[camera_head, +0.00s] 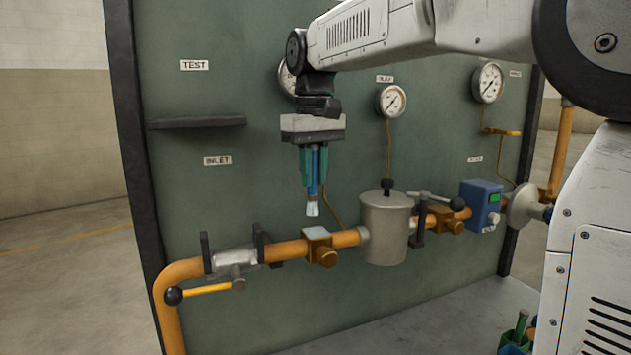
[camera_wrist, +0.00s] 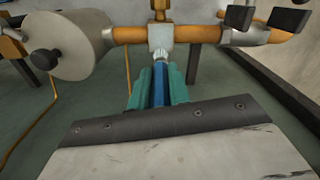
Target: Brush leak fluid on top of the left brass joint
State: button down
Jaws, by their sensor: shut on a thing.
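My gripper (camera_head: 313,178) points straight down with its teal fingers shut on a blue brush (camera_head: 313,188). The brush's pale bristles (camera_head: 312,209) hang just above the left brass joint (camera_head: 320,250), with a small gap in the head view. This joint is a block on the orange pipe with a round knob in front and a paler top face. In the wrist view the brush (camera_wrist: 158,88) lies between the fingers (camera_wrist: 157,92), and its bristles overlap the near edge of the joint (camera_wrist: 160,38); contact cannot be told there.
A grey cylinder (camera_head: 386,232) stands right of the joint, with another brass joint (camera_head: 445,217) beyond it. A yellow-handled valve (camera_head: 207,289) is at left. A dark shelf (camera_head: 197,123) and several gauges (camera_head: 391,101) are on the green panel. A holder with green items (camera_head: 517,338) is at lower right.

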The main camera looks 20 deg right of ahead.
jog(key=shift+r, duration=2.55)
